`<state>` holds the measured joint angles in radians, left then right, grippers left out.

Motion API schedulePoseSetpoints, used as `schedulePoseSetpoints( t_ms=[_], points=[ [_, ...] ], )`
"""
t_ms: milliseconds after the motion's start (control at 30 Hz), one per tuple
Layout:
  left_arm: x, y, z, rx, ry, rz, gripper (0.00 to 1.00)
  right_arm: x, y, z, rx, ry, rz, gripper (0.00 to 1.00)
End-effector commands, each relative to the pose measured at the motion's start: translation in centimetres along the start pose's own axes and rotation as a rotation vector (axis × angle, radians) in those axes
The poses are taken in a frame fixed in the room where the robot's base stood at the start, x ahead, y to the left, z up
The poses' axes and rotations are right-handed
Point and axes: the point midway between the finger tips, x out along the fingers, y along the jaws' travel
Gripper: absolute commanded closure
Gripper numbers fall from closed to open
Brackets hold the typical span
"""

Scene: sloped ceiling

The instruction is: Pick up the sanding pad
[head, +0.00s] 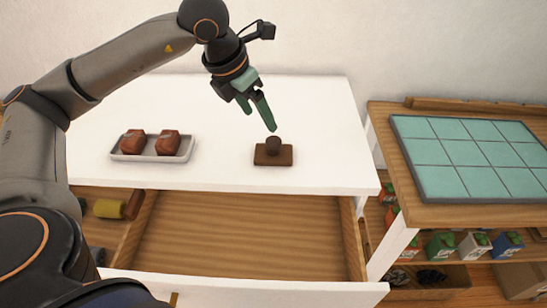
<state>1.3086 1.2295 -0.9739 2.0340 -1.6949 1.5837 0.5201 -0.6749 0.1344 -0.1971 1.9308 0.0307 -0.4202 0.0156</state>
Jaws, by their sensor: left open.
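The sanding pad (273,154) seems to be the small dark brown block with a round knob on top. It sits on the white tabletop near the front edge, right of centre. My left gripper (259,120) is above and slightly behind it in the head view, with green fingers pointing down and to the right. The fingers are open and empty. The tip of one finger shows just above the knob; I cannot tell how large the gap is. My right gripper is not in view.
A pale tray (152,157) with two reddish-brown objects (168,142) stands left on the white table (215,176). Below, a wooden drawer (235,235) is pulled open, with a yellow roll (108,209) at its left. A wooden unit with a teal tiled panel (470,156) stands right.

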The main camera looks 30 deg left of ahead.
Motion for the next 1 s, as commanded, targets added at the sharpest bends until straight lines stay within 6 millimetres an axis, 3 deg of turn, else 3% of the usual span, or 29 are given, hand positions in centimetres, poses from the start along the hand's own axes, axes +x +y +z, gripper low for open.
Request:
schedulePoseSetpoints(
  t_ms=[200,467,700,1000],
  points=[
    [3.9,-0.1,0.0,0.0,0.004,-0.001,0.21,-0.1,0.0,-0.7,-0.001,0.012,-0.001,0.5],
    [6.0,-0.1,0.1,0.0,0.002,-0.001,0.21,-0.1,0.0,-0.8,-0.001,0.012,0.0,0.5],
    [9.5,-0.4,0.1,0.0,0.002,-0.001,0.21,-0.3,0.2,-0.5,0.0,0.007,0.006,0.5],
    [10.6,-0.4,0.1,0.0,0.0,-0.001,0.21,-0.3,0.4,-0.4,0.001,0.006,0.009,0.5]
  ],
)
